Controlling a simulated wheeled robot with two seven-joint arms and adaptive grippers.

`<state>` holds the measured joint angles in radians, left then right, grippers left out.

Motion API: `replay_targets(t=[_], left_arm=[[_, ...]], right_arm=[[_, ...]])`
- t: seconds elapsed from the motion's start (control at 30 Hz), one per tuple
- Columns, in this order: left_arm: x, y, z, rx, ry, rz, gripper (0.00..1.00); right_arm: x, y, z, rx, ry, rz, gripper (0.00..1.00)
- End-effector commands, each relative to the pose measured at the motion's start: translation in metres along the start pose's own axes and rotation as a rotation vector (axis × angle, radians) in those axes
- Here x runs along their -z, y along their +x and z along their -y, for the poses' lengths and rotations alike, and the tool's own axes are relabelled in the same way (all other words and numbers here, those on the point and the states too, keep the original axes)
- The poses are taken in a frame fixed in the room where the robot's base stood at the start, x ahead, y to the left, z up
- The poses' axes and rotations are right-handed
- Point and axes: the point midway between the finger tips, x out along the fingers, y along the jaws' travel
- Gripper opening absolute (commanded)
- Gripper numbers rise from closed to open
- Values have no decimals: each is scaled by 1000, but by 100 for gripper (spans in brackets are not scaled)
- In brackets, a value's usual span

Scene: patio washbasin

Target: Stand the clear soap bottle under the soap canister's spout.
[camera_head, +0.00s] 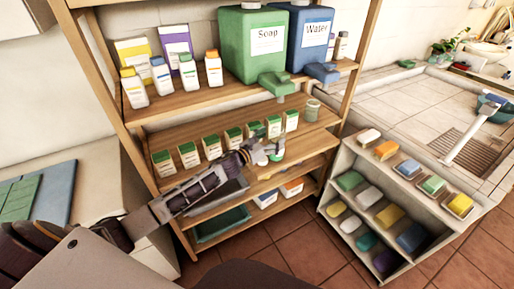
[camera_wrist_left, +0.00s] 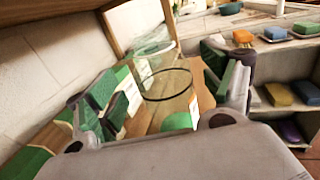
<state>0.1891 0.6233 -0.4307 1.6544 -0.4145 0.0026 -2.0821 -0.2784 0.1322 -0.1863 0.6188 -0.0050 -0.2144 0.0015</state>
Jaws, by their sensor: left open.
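The green soap canister (camera_head: 252,45) stands on the upper shelf, with its green spout (camera_head: 278,84) jutting over the shelf's front edge. My left gripper (camera_head: 268,151) is open at the middle shelf, below the spout. In the left wrist view, a clear, round-rimmed container (camera_wrist_left: 166,86), seemingly the soap bottle, shows between the spread fingers, with green (camera_wrist_left: 177,122) at its near side. I cannot tell whether the fingers touch it. Another clear shape (camera_wrist_left: 150,40) shows beyond it. A clear jar (camera_head: 312,110) stands at the right end of the middle shelf. My right gripper is not in view.
The blue water canister (camera_head: 309,40) stands right of the soap one. Several green-topped cartons (camera_head: 210,146) line the middle shelf close to my gripper. A soap rack (camera_head: 335,205) and sink (camera_head: 470,150) are at right. Shelf posts flank the space.

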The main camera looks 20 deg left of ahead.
Motion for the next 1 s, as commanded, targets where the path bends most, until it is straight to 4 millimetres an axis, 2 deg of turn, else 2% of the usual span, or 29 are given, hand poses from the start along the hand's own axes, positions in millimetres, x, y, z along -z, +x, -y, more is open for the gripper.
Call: replay_targets(t=[1.0], left_arm=[[1, -73, 0, 0, 0, -1, 82]], right_arm=[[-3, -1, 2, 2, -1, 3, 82]])
